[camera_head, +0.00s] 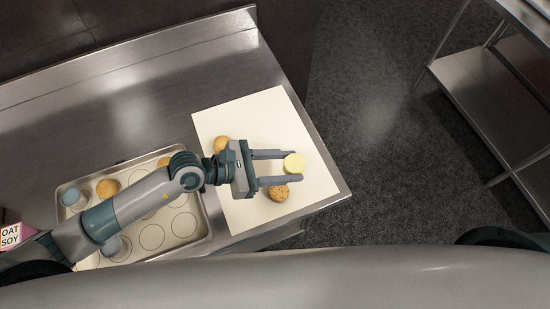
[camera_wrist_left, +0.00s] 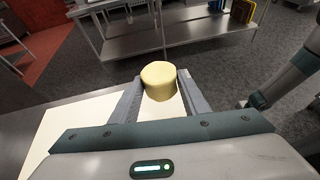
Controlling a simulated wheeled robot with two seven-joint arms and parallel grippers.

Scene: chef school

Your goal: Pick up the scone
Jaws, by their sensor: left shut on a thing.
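A pale yellow, short round piece (camera_head: 294,163), which looks like the scone, is between the fingertips of my left gripper (camera_head: 291,167). The gripper is shut on it, above the right part of the white board (camera_head: 235,210). In the left wrist view the scone (camera_wrist_left: 158,80) is a plain smooth cylinder with a flat top, held upright between the two grey fingers. My right gripper does not show.
A brown speckled baked piece (camera_head: 279,193) and a golden round one (camera_head: 222,144) are on the board. A metal tray (camera_head: 207,226) with glasses and a bun (camera_head: 108,188) lies left, partly under my arm. A steel shelf (camera_head: 470,85) stands across the floor.

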